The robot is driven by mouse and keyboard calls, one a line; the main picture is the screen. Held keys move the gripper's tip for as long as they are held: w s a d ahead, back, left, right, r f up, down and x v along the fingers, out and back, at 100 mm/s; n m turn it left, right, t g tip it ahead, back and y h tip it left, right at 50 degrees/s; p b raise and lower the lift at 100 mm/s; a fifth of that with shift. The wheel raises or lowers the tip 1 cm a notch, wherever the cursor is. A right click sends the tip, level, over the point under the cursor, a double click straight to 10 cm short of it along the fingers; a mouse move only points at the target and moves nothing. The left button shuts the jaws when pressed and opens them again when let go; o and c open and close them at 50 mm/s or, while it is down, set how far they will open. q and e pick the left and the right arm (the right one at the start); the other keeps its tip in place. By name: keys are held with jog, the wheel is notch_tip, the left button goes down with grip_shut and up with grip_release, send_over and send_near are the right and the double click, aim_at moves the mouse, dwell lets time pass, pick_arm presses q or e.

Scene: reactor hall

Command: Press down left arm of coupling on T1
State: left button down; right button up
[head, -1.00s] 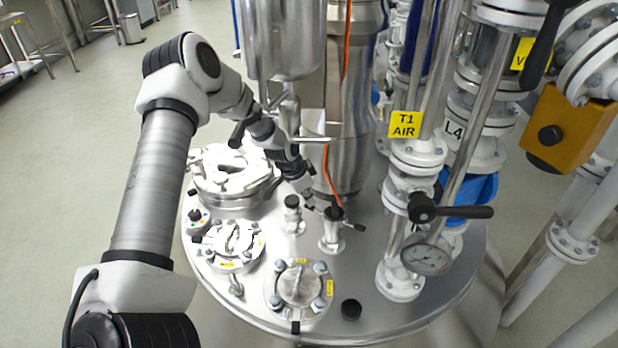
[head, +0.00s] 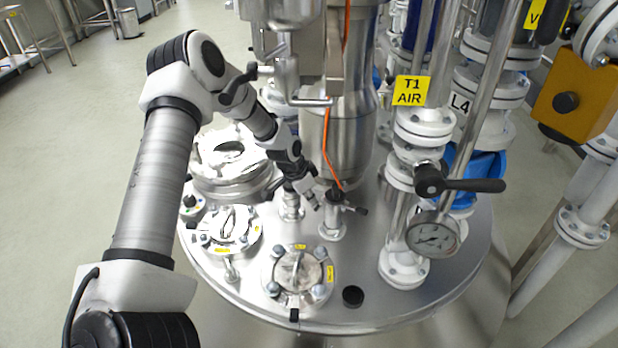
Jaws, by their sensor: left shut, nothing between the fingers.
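The coupling (head: 334,205) stands upright on the lid of the steel vessel, with the orange hose (head: 325,140) running into its top. Its dark right arm (head: 357,209) sticks out to the right. Its left arm is hard to make out beside my gripper. My left gripper (head: 316,206) is shut and empty, pointing down just left of the coupling; whether it touches cannot be told. The yellow T1 AIR label (head: 411,90) is on the pipe behind to the right. My right gripper is not in view.
A capped stub (head: 290,207) stands close to the left of my gripper. A round flange cover (head: 298,272) and a black cap (head: 352,296) are in front. A valve with a black handle (head: 470,185) and a pressure gauge (head: 433,237) stand to the right.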

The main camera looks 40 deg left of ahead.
pick_arm(q)
notch_tip(320, 180, up, 7)
jog(key=a+p, duration=0.1)
jog(key=p, duration=0.6)
jog(key=shift+s, duration=0.15)
jog(key=shift+a, duration=0.1)
